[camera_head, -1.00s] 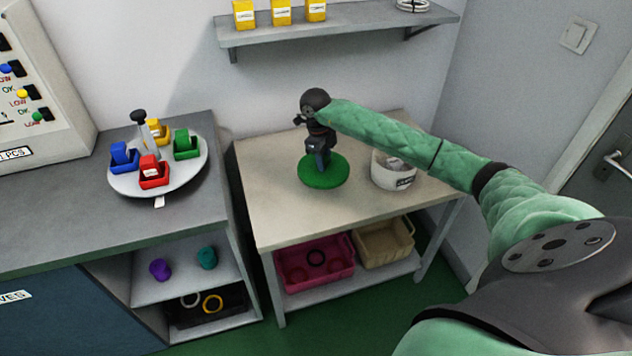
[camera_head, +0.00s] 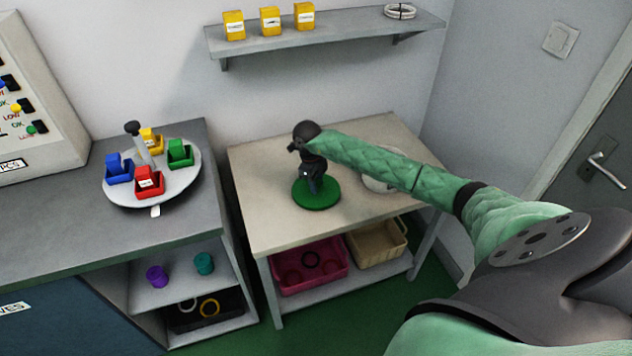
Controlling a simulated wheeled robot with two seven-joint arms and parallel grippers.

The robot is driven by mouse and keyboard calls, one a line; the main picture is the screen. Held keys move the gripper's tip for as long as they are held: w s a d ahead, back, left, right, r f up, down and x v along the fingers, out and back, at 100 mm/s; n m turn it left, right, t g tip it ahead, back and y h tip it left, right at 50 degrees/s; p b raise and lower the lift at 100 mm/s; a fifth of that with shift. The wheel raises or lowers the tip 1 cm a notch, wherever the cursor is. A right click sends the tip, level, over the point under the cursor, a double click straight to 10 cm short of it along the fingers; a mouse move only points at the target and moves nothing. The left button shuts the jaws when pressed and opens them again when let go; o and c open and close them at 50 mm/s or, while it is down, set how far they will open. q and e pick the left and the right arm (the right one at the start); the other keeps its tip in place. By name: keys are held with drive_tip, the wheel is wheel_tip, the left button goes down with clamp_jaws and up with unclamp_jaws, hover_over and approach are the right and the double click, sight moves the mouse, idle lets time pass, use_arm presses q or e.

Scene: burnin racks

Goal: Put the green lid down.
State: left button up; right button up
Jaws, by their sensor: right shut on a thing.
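The green lid (camera_head: 318,198) is a round flat disc over the beige table (camera_head: 262,224), left of its middle. My right gripper (camera_head: 315,184) points down onto the lid and is shut on it at the middle. The lid looks level and at or very close to the table top; I cannot tell whether it touches. The fingertips are small and partly hidden by the gripper's own body. My left gripper is not in view.
A white tub (camera_head: 376,184) stands right of the lid, partly behind my right forearm. A grey counter (camera_head: 60,245) with a round tray (camera_head: 190,190) of coloured bins is at the left. Pink (camera_head: 335,277) and tan (camera_head: 385,252) crates sit below. The table's front left is clear.

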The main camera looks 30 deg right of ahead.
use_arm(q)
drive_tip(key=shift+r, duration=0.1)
use_arm(e)
drive_tip(key=shift+f, duration=0.15)
drive_tip(key=o, duration=1)
drive_tip(key=shift+c, duration=0.2)
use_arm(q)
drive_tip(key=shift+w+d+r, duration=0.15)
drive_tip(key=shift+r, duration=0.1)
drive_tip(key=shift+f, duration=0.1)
use_arm(e)
drive_tip(key=shift+w+r, duration=0.1)
drive_tip(key=shift+r, duration=0.3)
use_arm(q)
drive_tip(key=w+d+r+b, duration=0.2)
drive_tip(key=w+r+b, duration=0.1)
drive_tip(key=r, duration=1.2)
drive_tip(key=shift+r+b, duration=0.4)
drive_tip(key=shift+b, duration=0.4)
use_arm(e)
wheel_tip(320, 180, up, 11)
drive_tip(key=w, duration=0.1)
drive_tip(key=shift+w+a+r, duration=0.2)
drive_tip(key=shift+a, duration=0.25)
drive_tip(key=shift+s+f, duration=0.1)
